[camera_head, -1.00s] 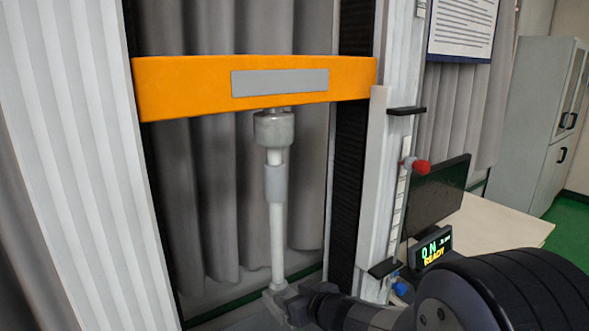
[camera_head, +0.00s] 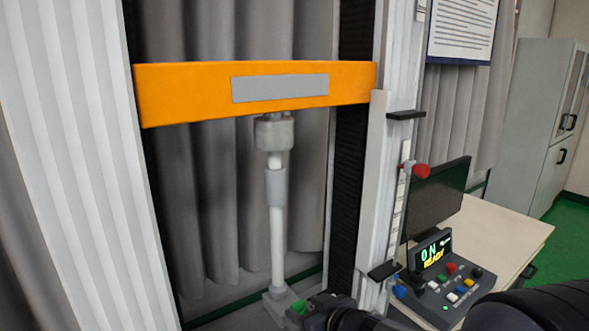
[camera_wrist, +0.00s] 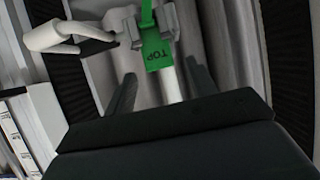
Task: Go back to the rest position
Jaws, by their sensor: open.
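My gripper (camera_wrist: 160,76) is open in the wrist view, its two dark fingers spread. In the head view, the dark wrist end of my arm is low at the bottom centre, close to the foot of the white rod (camera_head: 277,240). A small green patch (camera_head: 299,306) shows there; I cannot tell what it belongs to. The rod hangs upright under a grey holder (camera_head: 274,132) on the orange crossbeam (camera_head: 190,97).
A red knob (camera_head: 421,170) sits beside the right column (camera_head: 383,160).

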